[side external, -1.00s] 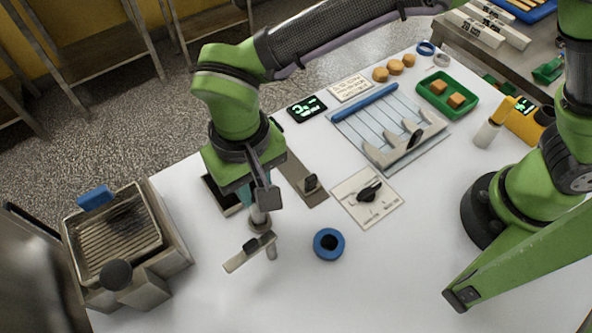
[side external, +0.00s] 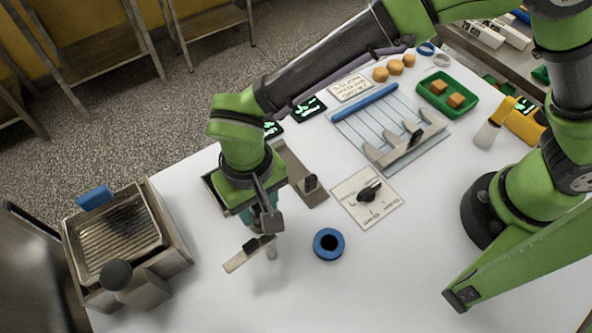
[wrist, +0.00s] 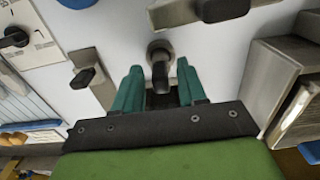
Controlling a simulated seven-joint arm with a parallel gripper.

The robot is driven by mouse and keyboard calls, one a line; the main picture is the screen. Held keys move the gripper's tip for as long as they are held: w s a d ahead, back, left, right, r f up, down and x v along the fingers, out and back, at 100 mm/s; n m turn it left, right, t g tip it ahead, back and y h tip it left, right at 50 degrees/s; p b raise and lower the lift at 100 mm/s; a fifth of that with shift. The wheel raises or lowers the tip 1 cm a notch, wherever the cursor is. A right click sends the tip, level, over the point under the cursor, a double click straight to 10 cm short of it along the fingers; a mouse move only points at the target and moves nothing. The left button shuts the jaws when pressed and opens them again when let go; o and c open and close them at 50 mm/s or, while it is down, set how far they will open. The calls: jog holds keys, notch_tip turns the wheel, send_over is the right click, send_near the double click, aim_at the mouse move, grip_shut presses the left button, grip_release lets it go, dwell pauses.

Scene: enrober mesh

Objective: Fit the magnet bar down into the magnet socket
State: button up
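My gripper (side external: 268,218) is low over the left part of the white table. In the wrist view my gripper (wrist: 159,66) has its teal fingers spread, with gaps on both sides. A round metal piece (wrist: 160,48) with a dark grip (wrist: 160,78) lies between and just beyond the fingertips; it looks like the magnet bar, but I cannot be sure. The arm hides this piece in the side view. I cannot tell which part is the magnet socket. A metal strip (side external: 236,262) with a black knob sits close in front of the gripper, beside a short post (side external: 272,253).
A blue ring (side external: 329,244) stands right of the gripper. A slotted plate with a black knob (side external: 311,183) and a dial panel (side external: 385,207) lie behind it. A metal grill box (side external: 170,235) stands at the left. The front table is clear.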

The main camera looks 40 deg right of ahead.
jog(key=shift+o, duration=0.2)
jog(key=shift+r, duration=0.1)
notch_tip(320, 180, up, 12)
jog(key=w+d+r+y, duration=0.1)
jog(key=w+d+r, duration=0.25)
jog(key=d, duration=0.35)
jog(key=s+d+r+m+t, duration=0.1)
jog(key=s+d+t, duration=0.1)
jog(key=d, duration=0.7)
jog(key=s+d+r+m+t, duration=0.1)
jog(key=s+d+t, duration=0.1)
jog(key=d, duration=0.7)
jog(key=s+d+r+m+t+y, duration=0.1)
jog(key=s+d+m+t, duration=0.1)
jog(key=d, duration=0.7)
jog(key=shift+d+r+t, duration=0.4)
jog(key=shift+t, duration=0.2)
